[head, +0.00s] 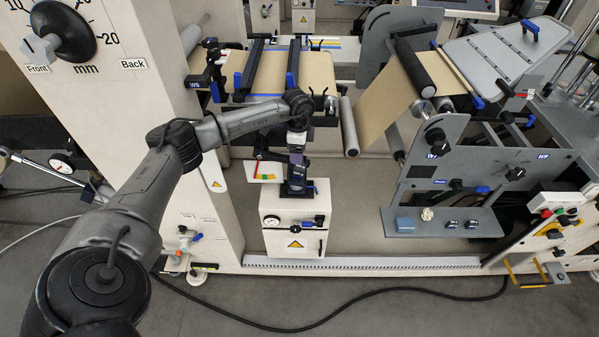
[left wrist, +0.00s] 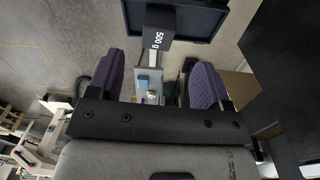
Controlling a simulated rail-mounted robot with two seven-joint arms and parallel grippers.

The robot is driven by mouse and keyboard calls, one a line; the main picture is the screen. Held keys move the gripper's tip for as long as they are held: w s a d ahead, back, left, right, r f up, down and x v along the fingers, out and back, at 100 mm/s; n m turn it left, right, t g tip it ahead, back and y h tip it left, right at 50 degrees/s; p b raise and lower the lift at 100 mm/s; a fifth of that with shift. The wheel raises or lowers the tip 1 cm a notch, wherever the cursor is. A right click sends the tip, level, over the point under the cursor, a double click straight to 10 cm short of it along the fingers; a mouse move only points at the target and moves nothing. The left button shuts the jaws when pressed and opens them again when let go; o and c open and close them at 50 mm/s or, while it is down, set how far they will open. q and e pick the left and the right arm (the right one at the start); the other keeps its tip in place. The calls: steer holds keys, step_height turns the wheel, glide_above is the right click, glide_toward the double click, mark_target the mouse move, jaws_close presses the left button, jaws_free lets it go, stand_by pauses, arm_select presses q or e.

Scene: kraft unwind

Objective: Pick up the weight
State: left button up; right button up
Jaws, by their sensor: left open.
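The weight is a dark block marked 500 g (left wrist: 157,40) in the left wrist view, at the top middle, by a dark tray-like surface (left wrist: 190,20). My left gripper (left wrist: 158,80) has its two purple-padded fingers spread wide apart. The weight lies past the fingertips and between their lines, with no finger seen touching it. In the head view my left gripper (head: 297,170) points down over the white box (head: 293,235) with a gauge and a warning triangle. The weight cannot be told apart from the dark parts there. My right gripper is in neither view.
A grey shelf (head: 475,222) with small parts is at the right. A black cable (head: 330,322) crosses the floor.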

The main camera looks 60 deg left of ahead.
mark_target(299, 166)
arm_select(q)
steer(key=shift+d+f+b, duration=0.15)
steer(key=shift+f+b, duration=0.1)
steer(key=shift+f, duration=1.65)
steer(key=shift+d+f+b, duration=0.1)
steer(key=shift+f+b, duration=0.15)
steer(key=shift+f, duration=1.65)
steer(key=shift+r, duration=0.1)
steer(key=c, duration=1.3)
